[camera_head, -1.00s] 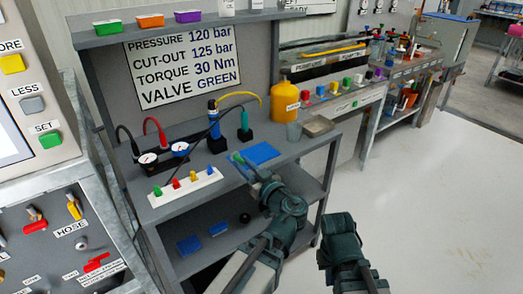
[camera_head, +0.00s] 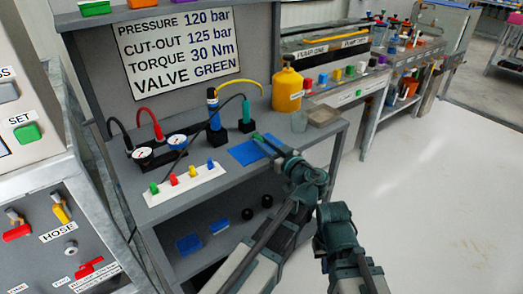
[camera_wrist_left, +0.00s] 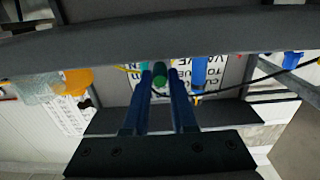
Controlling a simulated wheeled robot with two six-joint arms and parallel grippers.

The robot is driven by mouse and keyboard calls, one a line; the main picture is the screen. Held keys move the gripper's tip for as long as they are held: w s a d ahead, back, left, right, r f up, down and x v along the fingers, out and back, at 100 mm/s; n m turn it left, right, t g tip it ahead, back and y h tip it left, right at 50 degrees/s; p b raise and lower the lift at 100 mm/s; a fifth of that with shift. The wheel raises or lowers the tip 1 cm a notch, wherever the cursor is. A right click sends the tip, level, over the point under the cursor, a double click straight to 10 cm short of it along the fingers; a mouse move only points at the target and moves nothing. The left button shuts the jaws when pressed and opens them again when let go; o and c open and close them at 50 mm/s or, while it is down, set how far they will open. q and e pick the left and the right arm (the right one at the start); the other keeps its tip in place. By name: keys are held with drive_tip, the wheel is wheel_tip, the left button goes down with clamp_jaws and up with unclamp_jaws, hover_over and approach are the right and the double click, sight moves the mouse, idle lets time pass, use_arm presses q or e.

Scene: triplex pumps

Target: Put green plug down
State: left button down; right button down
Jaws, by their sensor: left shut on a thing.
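The green plug (camera_head: 257,135) is a small green piece at the tips of my left gripper (camera_head: 264,139) in the camera_head view. In the left wrist view, the left gripper (camera_wrist_left: 160,80) has its two blue fingers closed around the green plug (camera_wrist_left: 158,77), which is seen nearly end-on. In the camera_head view, the gripper and plug are over the far right part of a flat blue mat (camera_head: 242,153) on the bench. Whether the plug touches the mat cannot be told. My right arm is folded at the lower middle, and its gripper does not show.
The grey bench has a white strip (camera_head: 186,184) with several small coloured valves. Two gauges (camera_head: 143,155) and a blue cylinder (camera_head: 214,108) stand behind. A teal connector (camera_head: 246,113) rises from a black block beyond the mat.

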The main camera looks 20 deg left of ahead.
use_arm(q)
drive_tip(key=shift+f+b, duration=0.3)
drive_tip(key=shift+f, duration=0.45)
drive_tip(key=shift+r, duration=0.15)
use_arm(e)
drive_tip(key=shift+w+a+f, duration=0.1)
drive_tip(key=shift+a+f, duration=0.1)
drive_tip(key=shift+f, duration=0.4)
drive_tip(key=shift+f, duration=0.1)
use_arm(q)
drive_tip(key=shift+f+b, duration=0.45)
drive_tip(key=shift+f, duration=0.2)
drive_tip(key=c, duration=0.7)
unclamp_jaws()
drive_tip(key=shift+r, duration=0.1)
use_arm(e)
drive_tip(key=shift+f, duration=0.4)
use_arm(q)
drive_tip(key=shift+r, duration=0.2)
use_arm(e)
drive_tip(key=shift+r, duration=0.15)
